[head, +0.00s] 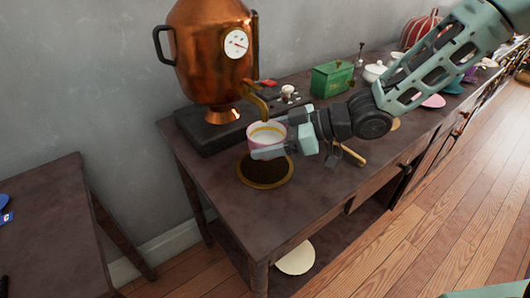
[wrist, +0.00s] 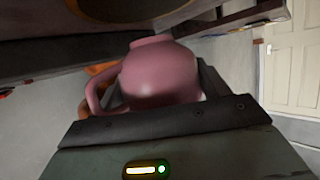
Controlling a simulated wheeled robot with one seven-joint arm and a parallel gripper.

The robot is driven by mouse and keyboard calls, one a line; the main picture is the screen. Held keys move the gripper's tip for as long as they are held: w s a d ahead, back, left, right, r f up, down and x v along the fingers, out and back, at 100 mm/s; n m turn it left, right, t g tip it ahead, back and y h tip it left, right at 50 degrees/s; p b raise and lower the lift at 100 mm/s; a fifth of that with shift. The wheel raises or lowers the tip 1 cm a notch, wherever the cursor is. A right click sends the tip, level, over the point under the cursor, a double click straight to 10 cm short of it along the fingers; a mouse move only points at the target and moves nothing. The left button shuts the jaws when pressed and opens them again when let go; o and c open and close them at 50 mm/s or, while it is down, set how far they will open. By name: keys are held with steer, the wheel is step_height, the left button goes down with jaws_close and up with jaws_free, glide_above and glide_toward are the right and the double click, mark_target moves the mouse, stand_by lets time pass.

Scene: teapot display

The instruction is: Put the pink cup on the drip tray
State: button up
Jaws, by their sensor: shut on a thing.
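The pink cup (head: 266,134) has a white inside and is held upright in my gripper (head: 280,146), under the spout of the copper urn. The wrist view shows the pink cup (wrist: 160,72) between the dark fingers, its handle to the left. The drip tray (head: 264,175) is a dark round disc with a brass rim near the table's left end. The cup appears above the tray's back part and seems raised off it; the exact gap is hard to tell. One finger hides part of the cup's lower front.
The copper urn (head: 210,55) stands on a dark base behind the tray, its brass spout (head: 259,104) close above the cup. A green box (head: 332,79) and a white lidded pot (head: 374,71) stand farther right. The table front left of the tray is clear.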

steer(key=shift+a, duration=0.35)
steer(key=shift+f, duration=0.25)
steer(key=shift+f+b, duration=0.65)
steer(key=shift+f, duration=0.85)
steer(key=shift+f, duration=0.15)
steer(key=o, duration=1.1)
steer(key=shift+c, duration=0.2)
